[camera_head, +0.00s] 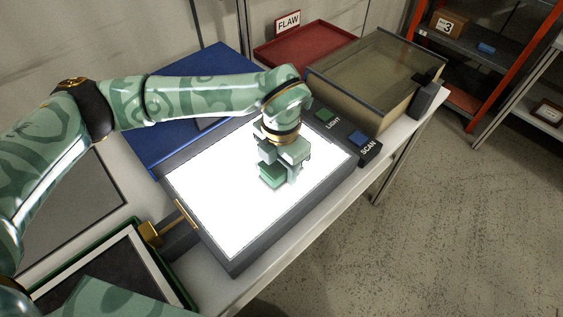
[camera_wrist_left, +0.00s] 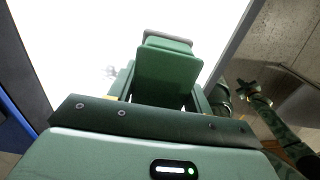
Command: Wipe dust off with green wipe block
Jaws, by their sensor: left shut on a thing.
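My left gripper (camera_head: 281,163) is shut on the green wipe block (camera_head: 271,175) over the lit white panel (camera_head: 220,200). In the left wrist view the block (camera_wrist_left: 166,72) sits between the fingers, with a pale grey edge at its far end. I cannot tell whether the block touches the panel. A faint grey patch that looks like dust (camera_wrist_left: 108,72) shows on the panel left of the block in the left wrist view.
Green LIGHT (camera_head: 323,115) and blue SCAN (camera_head: 357,138) buttons line the panel's right side. A lidded clear-topped box (camera_head: 375,75), a red FLAW tray (camera_head: 300,45) and a blue tray (camera_head: 215,62) stand behind. A dark framed tray (camera_head: 100,265) is at front left. Open floor lies right.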

